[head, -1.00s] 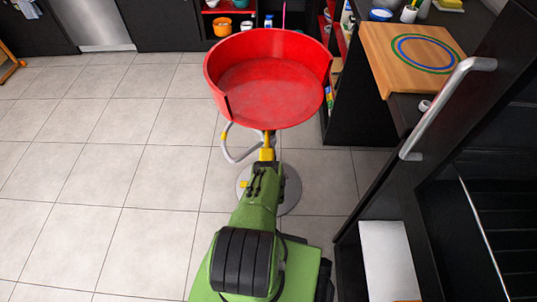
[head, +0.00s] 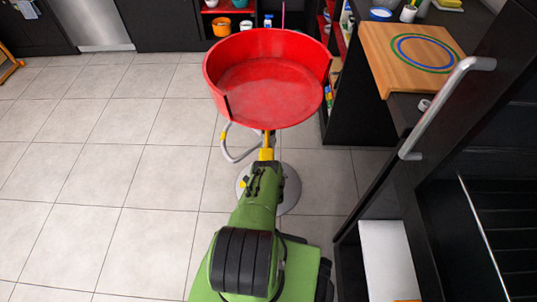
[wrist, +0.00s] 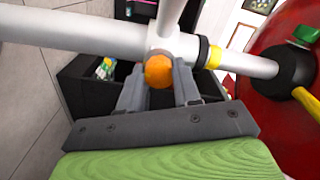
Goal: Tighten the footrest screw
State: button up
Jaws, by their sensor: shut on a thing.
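The stool has a red tub-shaped seat (head: 272,85), a grey tubular footrest (head: 231,150) and a round grey base (head: 291,190). In the wrist view the footrest's grey tubes (wrist: 70,30) cross the top, with a small orange screw knob (wrist: 158,70) at their joint. My gripper (wrist: 159,84) is shut on this knob, one grey finger on each side. The screw's shaft is hidden. In the head view my green arm reaches to below the seat, and the knob cannot be seen there.
At right, a black counter carries a wooden board (head: 415,52). A dark door with a long metal handle (head: 445,110) stands close on the right. Shelves with pots (head: 222,26) are behind the stool. The tiled floor (head: 100,150) at left is clear.

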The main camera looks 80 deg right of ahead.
dwell(0.3)
jog(key=o, duration=1.1)
jog(key=shift+c, duration=0.2)
jog(key=v, duration=0.7)
jog(key=shift+a, duration=0.25)
